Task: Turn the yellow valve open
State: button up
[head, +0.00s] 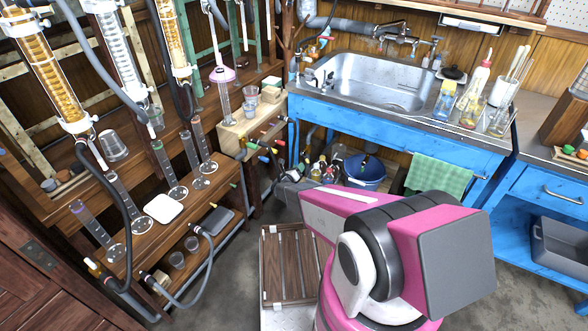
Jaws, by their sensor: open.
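My arm reaches away from me toward the gap between the glassware bench and the sink. My gripper (285,178) is a small dark shape at its far end, mostly hidden behind my pink wrist. It is open, and I see nothing held in it. Several small coloured valve handles (262,146) stick out from the front of the wooden box beyond it, among them red and green ones.
Glass columns (112,45) with hoses stand over a wooden bench with several measuring cylinders (162,160). A blue sink unit (430,135) stands at the back, with bottles (320,168) and a blue bucket (365,172) below. A slatted wooden crate (292,262) lies beside my arm.

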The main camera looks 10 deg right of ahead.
aim_at(305, 158)
jog(key=shift+x, duration=4.2)
grip_shut()
jog(key=shift+o, duration=0.4)
grip_release()
jog(key=shift+s, duration=0.1)
jog(key=v, duration=1)
jog(key=shift+s+a, duration=0.25)
jog(key=shift+s, duration=0.05)
